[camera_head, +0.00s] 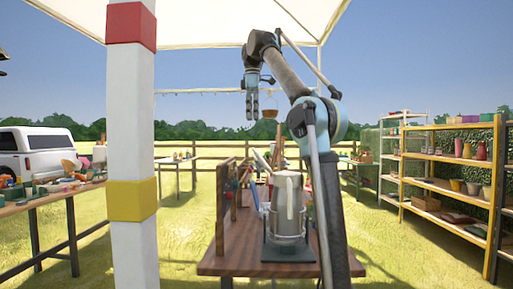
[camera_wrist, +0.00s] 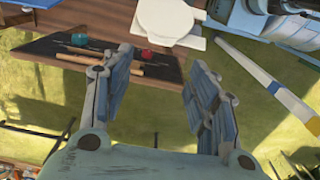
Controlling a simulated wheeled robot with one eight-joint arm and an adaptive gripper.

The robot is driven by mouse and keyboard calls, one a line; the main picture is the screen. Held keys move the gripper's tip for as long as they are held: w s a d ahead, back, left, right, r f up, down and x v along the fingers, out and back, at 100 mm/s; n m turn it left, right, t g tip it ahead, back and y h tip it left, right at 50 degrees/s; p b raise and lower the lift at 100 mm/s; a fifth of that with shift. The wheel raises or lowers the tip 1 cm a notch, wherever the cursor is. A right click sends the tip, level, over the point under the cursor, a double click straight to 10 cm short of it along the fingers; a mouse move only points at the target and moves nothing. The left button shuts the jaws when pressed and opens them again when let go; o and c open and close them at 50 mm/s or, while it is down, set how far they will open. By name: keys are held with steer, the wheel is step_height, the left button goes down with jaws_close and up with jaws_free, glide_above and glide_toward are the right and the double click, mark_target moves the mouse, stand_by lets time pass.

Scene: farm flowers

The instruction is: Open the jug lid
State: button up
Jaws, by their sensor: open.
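A striped post (camera_head: 131,150) stands at the left. The wooden table (camera_head: 250,268) carries an upright wooden board (camera_head: 226,200) left of the jug. Shelves (camera_head: 450,185) stand at the right. The wrist view shows a dark panel with tools (camera_wrist: 75,48).

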step_height(320, 180, down, 12)
steer(key=shift+f, duration=0.2)
stand_by(0.5)
steer(key=shift+s, duration=0.1)
jaws_close()
